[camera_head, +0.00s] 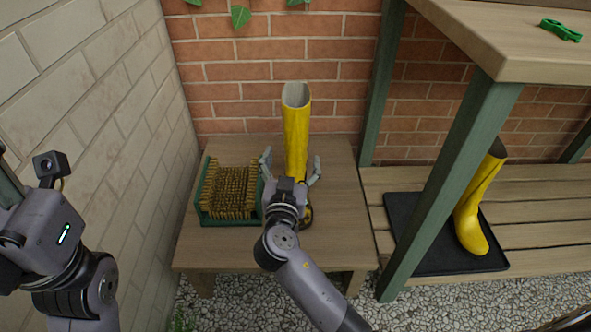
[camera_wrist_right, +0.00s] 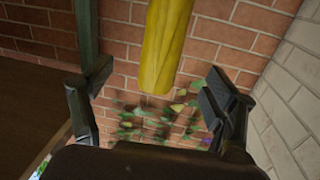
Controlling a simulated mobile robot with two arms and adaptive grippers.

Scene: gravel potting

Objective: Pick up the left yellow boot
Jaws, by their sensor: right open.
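The left yellow boot (camera_head: 297,125) stands upright on a low wooden table, its open top facing up. My right gripper (camera_head: 290,168) is open, with one finger on each side of the boot's shaft; I cannot tell whether either touches it. The gripper and wrist hide part of the lower boot. In the right wrist view, the shaft (camera_wrist_right: 166,45) shows between the spread fingers of the right gripper (camera_wrist_right: 155,95). My left wrist is at the left edge of the head view; its fingers are not clearly seen.
A green-framed boot brush (camera_head: 232,190) sits left of the boot on the low table (camera_head: 335,225). Another yellow boot (camera_head: 478,205) stands on a black tray (camera_head: 425,262) at right. Brick walls close the back and left.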

